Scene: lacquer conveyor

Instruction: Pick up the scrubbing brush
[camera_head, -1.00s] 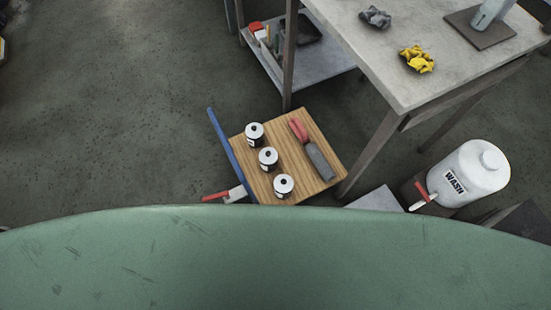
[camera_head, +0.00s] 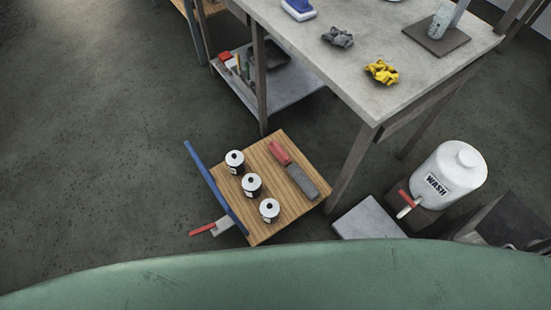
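Two things could be the brush, and I cannot tell for sure which is the scrubbing brush. A blue block with a whitish underside (camera_head: 298,9) lies on the grey worktable (camera_head: 330,75), near the top edge of the view. A long tool with a red handle and a grey block-like end (camera_head: 293,170) lies on the low wooden board (camera_head: 262,232), right of a row of white cans. Neither of my grippers is in view, and nothing is seen touching either object.
White cans with dark knobs (camera_head: 252,185) stand on the board beside a blue bar (camera_head: 213,190). Crumpled grey (camera_head: 337,37) and yellow (camera_head: 382,72) cloths or gloves lie on the worktable. A white WASH container (camera_head: 449,176) stands at right. Dark floor at left is clear.

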